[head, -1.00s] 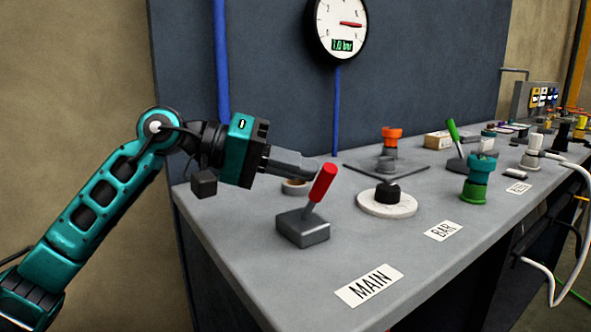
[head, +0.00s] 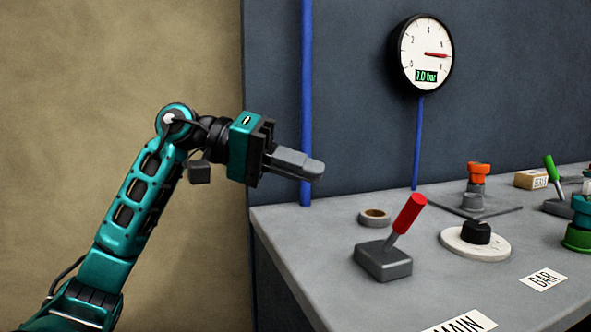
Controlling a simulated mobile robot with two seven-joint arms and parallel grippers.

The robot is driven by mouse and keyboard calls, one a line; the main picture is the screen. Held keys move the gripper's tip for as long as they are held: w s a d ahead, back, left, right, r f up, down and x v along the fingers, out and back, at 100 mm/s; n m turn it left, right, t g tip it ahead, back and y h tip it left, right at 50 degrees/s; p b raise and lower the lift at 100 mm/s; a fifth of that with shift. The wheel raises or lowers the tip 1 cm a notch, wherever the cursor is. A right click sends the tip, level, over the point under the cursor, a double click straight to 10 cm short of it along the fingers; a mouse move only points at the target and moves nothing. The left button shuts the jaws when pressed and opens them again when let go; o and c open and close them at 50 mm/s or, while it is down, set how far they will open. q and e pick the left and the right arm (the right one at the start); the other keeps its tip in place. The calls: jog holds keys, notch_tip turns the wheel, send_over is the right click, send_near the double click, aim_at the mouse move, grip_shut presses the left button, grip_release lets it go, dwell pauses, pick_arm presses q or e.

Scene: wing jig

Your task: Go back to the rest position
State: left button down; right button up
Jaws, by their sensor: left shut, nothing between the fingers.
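My left gripper (head: 312,169) is shut and empty. It is in the air above the bench's left end, up and to the left of the red-handled lever (head: 408,214), and apart from it. The lever stands on a grey block on the bench, its handle tilted to the right. My right gripper is not in the head view.
The grey bench (head: 318,243) carries a tape roll (head: 375,217), a round dial with a black knob (head: 477,233), an orange-topped fitting (head: 478,173), a cardboard box (head: 531,179) and a green-handled lever (head: 551,168). A gauge (head: 426,54) reading 7.0 bar hangs on the blue-grey wall.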

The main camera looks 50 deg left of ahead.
pick_arm(q)
jog(key=shift+s+a+r, duration=0.15)
jog(key=shift+s+a, duration=0.2)
jog(key=shift+a, duration=0.1)
